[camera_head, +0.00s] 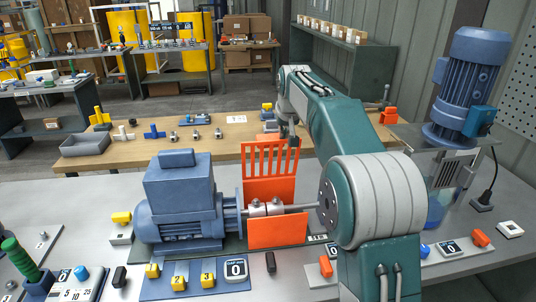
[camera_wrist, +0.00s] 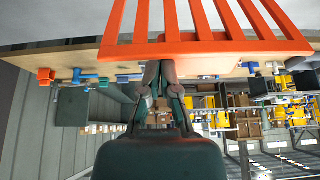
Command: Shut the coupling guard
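The coupling guard (camera_head: 271,193) is orange, with a slotted upper part and a plain panel below. It stands raised behind the shaft coupling (camera_head: 266,209), which is exposed between the blue motor (camera_head: 182,205) and my arm. My gripper (camera_head: 290,141) points down at the guard's top right edge. In the wrist view the guard's bars and edge (camera_wrist: 205,48) fill the top, just beyond my fingertips (camera_wrist: 160,66). The fingers look drawn together with nothing between them. I cannot tell whether they touch the guard. My arm hides the shaft's right end.
A wooden bench (camera_head: 220,132) with small fittings and a grey tray (camera_head: 86,145) lies behind. A blue upright motor (camera_head: 466,85) stands at right. Yellow blocks and a "0" tag (camera_head: 236,269) line the front.

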